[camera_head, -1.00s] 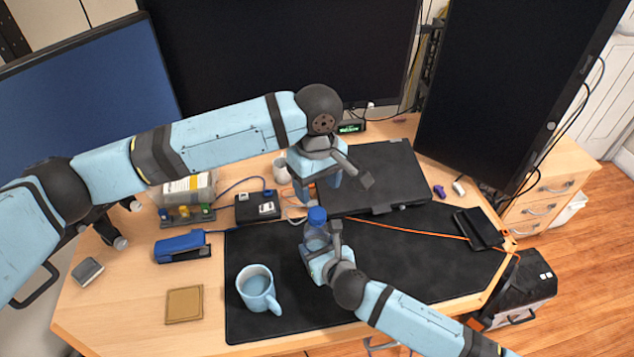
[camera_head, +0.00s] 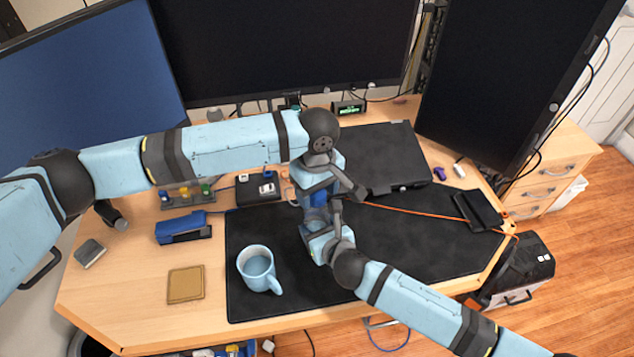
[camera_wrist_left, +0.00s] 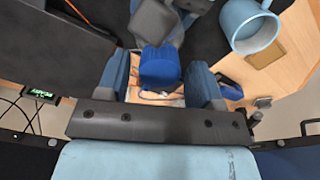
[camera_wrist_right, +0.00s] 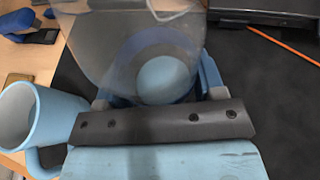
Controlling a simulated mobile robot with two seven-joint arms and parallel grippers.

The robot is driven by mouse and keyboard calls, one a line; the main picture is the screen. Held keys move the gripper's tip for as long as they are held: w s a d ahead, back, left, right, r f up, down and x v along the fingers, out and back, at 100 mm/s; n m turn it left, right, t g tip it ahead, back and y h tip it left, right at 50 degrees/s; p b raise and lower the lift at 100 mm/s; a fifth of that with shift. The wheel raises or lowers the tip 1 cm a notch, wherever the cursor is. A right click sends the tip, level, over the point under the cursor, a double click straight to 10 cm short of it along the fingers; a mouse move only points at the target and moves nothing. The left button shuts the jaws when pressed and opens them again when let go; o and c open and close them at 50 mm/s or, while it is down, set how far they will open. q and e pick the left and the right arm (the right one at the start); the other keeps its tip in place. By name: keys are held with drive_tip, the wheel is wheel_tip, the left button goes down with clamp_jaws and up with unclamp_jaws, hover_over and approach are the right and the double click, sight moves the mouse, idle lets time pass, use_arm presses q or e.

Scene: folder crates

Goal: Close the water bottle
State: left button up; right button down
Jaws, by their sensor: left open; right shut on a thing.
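The clear water bottle (camera_head: 316,214) stands on the black desk mat with its blue cap (camera_head: 322,190) on top. My right gripper (camera_head: 320,228) is shut on the bottle's body, which fills the upper part of the right wrist view (camera_wrist_right: 130,45). My left gripper (camera_head: 325,186) is above the bottle, pointing down, with its fingers open on either side of the cap. In the left wrist view the cap (camera_wrist_left: 160,70) sits between the two fingers, with a gap on each side. The bottle's neck is hidden, so I cannot tell how tightly the cap sits.
A blue mug (camera_head: 258,270) stands on the desk mat (camera_head: 420,240), left of the bottle. A black laptop (camera_head: 385,160) lies behind. A blue stapler (camera_head: 183,228) and a tan coaster (camera_head: 186,284) lie left. An orange cable (camera_head: 420,211) crosses the mat.

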use_arm(q)
drive_tip(key=c, duration=0.9)
drive_tip(key=shift+c, duration=0.2)
drive_tip(key=m, duration=0.6)
drive_tip(key=shift+m, duration=0.3)
drive_tip(key=o, duration=1)
